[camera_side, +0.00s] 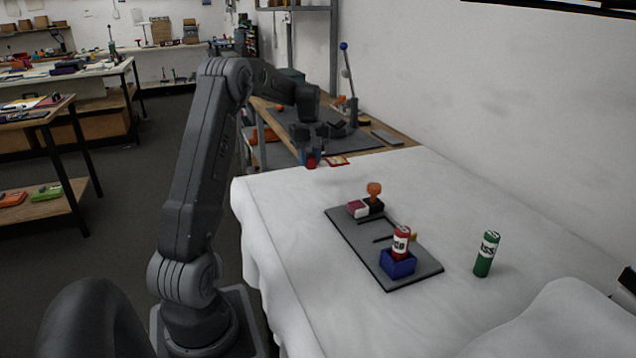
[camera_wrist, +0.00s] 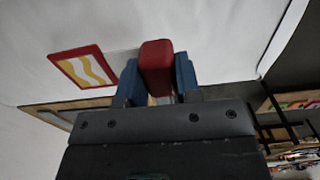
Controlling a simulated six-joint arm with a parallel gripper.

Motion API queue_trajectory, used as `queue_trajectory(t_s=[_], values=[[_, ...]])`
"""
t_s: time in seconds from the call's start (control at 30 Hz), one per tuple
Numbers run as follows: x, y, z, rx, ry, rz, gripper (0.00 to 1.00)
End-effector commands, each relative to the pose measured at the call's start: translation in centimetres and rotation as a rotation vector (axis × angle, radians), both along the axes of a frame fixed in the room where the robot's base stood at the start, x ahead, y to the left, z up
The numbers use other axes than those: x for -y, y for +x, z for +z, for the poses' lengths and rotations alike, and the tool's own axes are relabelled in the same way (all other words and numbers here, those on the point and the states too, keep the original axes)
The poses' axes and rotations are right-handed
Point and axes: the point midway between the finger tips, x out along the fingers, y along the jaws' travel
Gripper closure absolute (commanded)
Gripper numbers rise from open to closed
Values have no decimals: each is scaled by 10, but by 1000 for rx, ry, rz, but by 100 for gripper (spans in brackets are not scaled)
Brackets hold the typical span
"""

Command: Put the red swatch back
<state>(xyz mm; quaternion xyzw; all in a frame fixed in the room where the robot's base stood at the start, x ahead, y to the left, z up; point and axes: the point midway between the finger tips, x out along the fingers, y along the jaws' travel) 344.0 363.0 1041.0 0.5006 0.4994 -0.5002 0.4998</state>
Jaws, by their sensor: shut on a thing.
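My gripper (camera_side: 312,153) is low at the far-left corner of the white-covered table. In the wrist view its blue fingers (camera_wrist: 158,75) are shut on a red block (camera_wrist: 157,56). The block's lower end also shows below the fingers in the side view (camera_side: 311,163). A flat card with a red border and yellow and white waves (camera_wrist: 83,66) lies beside the gripper, and it also shows in the side view (camera_side: 337,161). I cannot tell for certain whether the red block or this card is the red swatch. The fingers hide part of the block.
A dark grey board (camera_side: 410,279) holds a red-and-white cylinder (camera_side: 401,239) in a blue holder (camera_side: 397,265), a pink-and-white block (camera_side: 357,208) and an orange-knobbed stamp (camera_side: 374,190). A green cylinder (camera_side: 486,254) stands to its right. The white cloth (camera_side: 290,230) is clear left of the board.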

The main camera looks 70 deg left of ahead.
Motion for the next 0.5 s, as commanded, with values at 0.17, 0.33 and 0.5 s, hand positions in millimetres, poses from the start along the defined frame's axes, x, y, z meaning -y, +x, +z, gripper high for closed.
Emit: queue_trajectory(t_s=[0.17, 0.33, 0.5], values=[[1, 0, -25, -2, -3, 0, 91], [1, 0, -53, -2, -3, 1, 91], [1, 0, -66, -1, -1, 1, 91]])
